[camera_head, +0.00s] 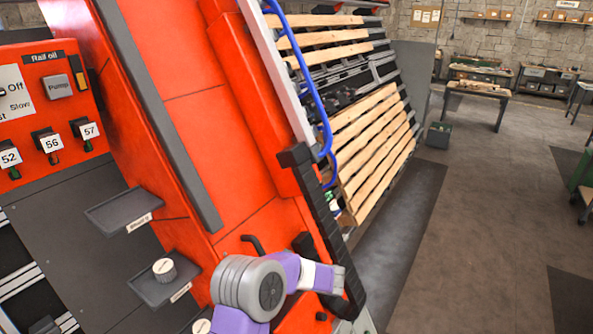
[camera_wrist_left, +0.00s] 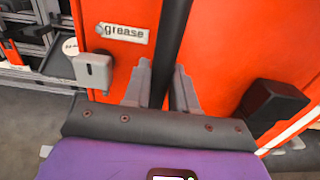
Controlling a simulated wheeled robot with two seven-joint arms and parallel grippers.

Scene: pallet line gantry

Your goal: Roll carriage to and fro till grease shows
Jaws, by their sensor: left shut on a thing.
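In the left wrist view my left gripper (camera_wrist_left: 162,78) has its two grey fingers on either side of a dark upright bar (camera_wrist_left: 173,30) and is shut on it. The bar stands in front of an orange panel (camera_wrist_left: 225,40). A "grease" label (camera_wrist_left: 123,33) is on the panel left of the bar. In the head view my purple and grey left arm reaches in at the bottom against the orange machine (camera_head: 235,130); its fingers cannot be made out there. I cannot tell which part is the carriage, and no grease is recognisable. My right gripper is not in view.
A black ribbed strip (camera_head: 322,225) runs along the machine's edge, with a blue hose (camera_head: 322,110) above it. Wooden slats (camera_head: 375,140) lie beyond. Small shelves (camera_head: 125,212) and a "Rail oil" panel (camera_head: 45,95) are at left. The floor (camera_head: 480,220) at right is largely clear.

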